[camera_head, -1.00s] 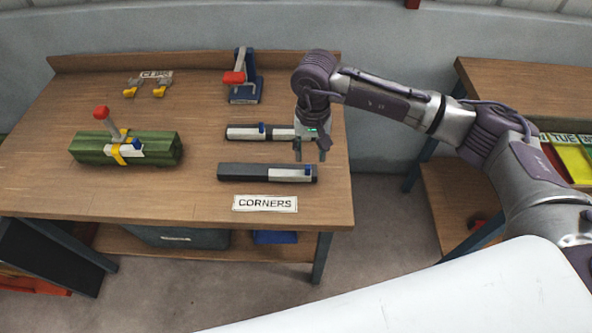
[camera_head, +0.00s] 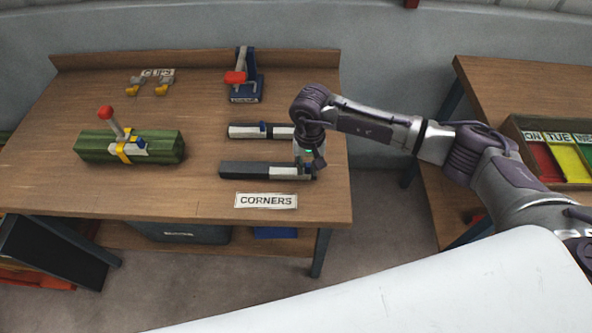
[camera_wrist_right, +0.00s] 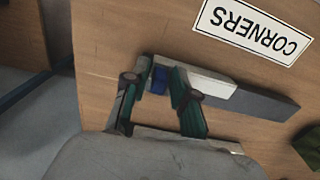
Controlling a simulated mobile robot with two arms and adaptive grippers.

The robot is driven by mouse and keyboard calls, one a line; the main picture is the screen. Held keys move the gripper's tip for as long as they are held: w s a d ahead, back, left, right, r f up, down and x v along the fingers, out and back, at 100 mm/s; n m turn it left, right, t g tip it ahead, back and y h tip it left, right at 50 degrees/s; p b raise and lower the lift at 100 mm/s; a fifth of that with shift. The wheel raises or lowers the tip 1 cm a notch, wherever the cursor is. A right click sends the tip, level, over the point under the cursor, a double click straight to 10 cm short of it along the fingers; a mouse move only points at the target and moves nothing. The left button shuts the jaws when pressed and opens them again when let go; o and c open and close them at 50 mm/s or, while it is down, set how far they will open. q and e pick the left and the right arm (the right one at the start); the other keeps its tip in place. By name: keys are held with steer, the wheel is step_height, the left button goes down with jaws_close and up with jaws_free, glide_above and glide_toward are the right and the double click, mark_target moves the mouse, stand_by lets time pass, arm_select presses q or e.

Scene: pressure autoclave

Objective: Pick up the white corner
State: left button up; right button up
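A white corner piece (camera_head: 284,173) with a blue knob is at the right end of the front dark bar (camera_head: 243,169), behind the CORNERS label. It also shows in the right wrist view (camera_wrist_right: 211,84), with its blue knob (camera_wrist_right: 159,80). My right gripper (camera_head: 306,172) is down at the right end of this piece. In the right wrist view its fingertips (camera_wrist_right: 160,74) are on either side of the blue knob, close to it. Whether they press on it I cannot tell. My left gripper is not in view.
A second dark bar with a white piece (camera_head: 281,132) lies just behind. A green block (camera_head: 90,146) with a red-topped lever is at left. A blue stand (camera_head: 245,88) and yellow-grey clips (camera_head: 162,89) are at the back. The CORNERS label (camera_head: 266,201) lies in front.

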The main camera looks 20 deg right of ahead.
jaws_close()
steer(key=shift+r, duration=0.1)
